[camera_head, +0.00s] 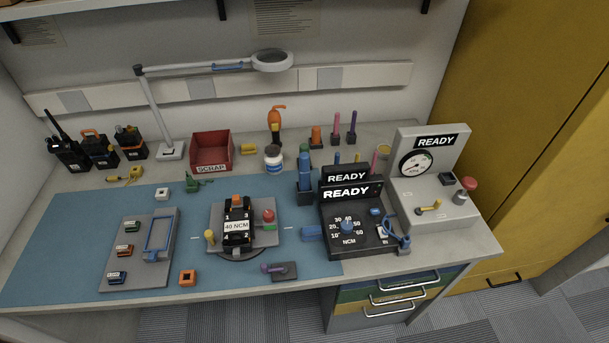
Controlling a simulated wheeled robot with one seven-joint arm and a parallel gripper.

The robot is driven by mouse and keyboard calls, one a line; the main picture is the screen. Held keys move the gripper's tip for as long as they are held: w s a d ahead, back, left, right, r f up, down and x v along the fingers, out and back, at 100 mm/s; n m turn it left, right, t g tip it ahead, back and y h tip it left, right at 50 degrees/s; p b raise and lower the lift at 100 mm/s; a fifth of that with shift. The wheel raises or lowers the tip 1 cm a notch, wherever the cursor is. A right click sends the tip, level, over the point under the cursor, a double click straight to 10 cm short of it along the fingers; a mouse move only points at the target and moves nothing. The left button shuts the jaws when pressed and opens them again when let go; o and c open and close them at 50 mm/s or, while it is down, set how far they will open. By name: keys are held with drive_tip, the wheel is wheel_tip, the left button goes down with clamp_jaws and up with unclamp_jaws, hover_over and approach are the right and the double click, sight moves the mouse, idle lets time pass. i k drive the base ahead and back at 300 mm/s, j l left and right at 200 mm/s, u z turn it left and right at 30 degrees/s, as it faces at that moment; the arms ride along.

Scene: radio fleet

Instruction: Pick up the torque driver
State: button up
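A blue upright tool (304,161) stands at the left of the black torque controller (345,222), and it looks like the torque driver. Its lower end is hidden in a dark blue holder (305,188). The controller has an NCM dial with a blue knob and a screen reading READY. My gripper does not show in this view, so its distance from the driver cannot be told.
A fixture (217,245) holding a black radio marked 40 NCM sits on the blue mat (60,235). A red scrap bin (211,150), a magnifier lamp (160,110) and several radios stand behind. A gauge station (437,200) stands right of the controller.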

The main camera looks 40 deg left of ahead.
sight(303, 167)
drive_tip(key=u, duration=1.45)
drive_tip(key=i+l+u, duration=0.1)
drive_tip(key=i, duration=0.2)
drive_tip(key=i+l+u, duration=0.1)
drive_tip(key=i+j, duration=0.5)
drive_tip(key=i+j+z, duration=0.15)
drive_tip(key=i+j, duration=0.3)
drive_tip(key=j, duration=0.15)
